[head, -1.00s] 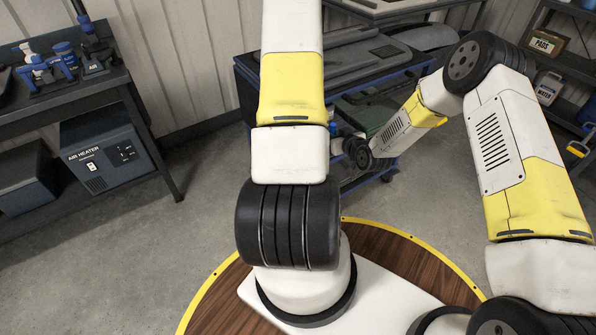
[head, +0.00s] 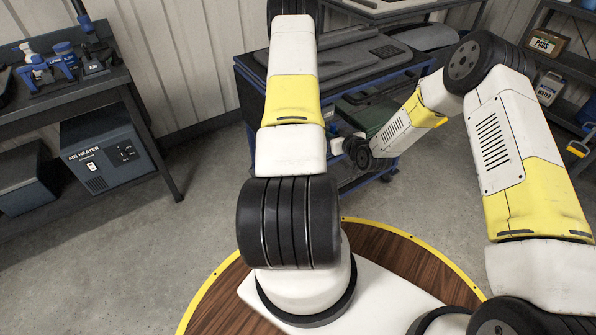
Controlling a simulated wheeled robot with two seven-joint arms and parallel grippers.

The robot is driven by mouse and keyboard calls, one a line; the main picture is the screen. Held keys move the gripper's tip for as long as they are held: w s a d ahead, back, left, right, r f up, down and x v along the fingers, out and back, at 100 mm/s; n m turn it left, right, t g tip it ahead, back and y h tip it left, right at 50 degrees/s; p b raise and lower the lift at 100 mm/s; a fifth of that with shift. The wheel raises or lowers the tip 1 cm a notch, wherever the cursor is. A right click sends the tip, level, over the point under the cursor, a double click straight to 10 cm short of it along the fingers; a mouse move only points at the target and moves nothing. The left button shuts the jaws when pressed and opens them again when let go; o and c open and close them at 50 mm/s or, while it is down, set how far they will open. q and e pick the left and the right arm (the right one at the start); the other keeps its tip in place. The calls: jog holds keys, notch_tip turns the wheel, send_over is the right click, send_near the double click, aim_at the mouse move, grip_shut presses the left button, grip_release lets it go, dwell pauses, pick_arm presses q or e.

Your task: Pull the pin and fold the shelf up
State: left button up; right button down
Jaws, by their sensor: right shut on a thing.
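A blue-framed cart (head: 243,73) stands ahead of me, partly behind my left arm. I cannot make out which part of it is the folding shelf. My right gripper (head: 336,146) is small at the end of my right arm, low at the cart's near side. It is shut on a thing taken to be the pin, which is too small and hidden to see. My left arm rises up the middle of the view, and its gripper is outside the picture.
Dark grey panels (head: 345,62) lie on the cart top, with a dark green object (head: 366,116) below. A workbench (head: 95,88) and an air heater (head: 106,155) stand at the left. Shelving is at the right. The grey floor between is clear.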

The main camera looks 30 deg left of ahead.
pick_arm(q)
grip_shut()
jog(key=shift+d, duration=0.1)
dwell(1.3)
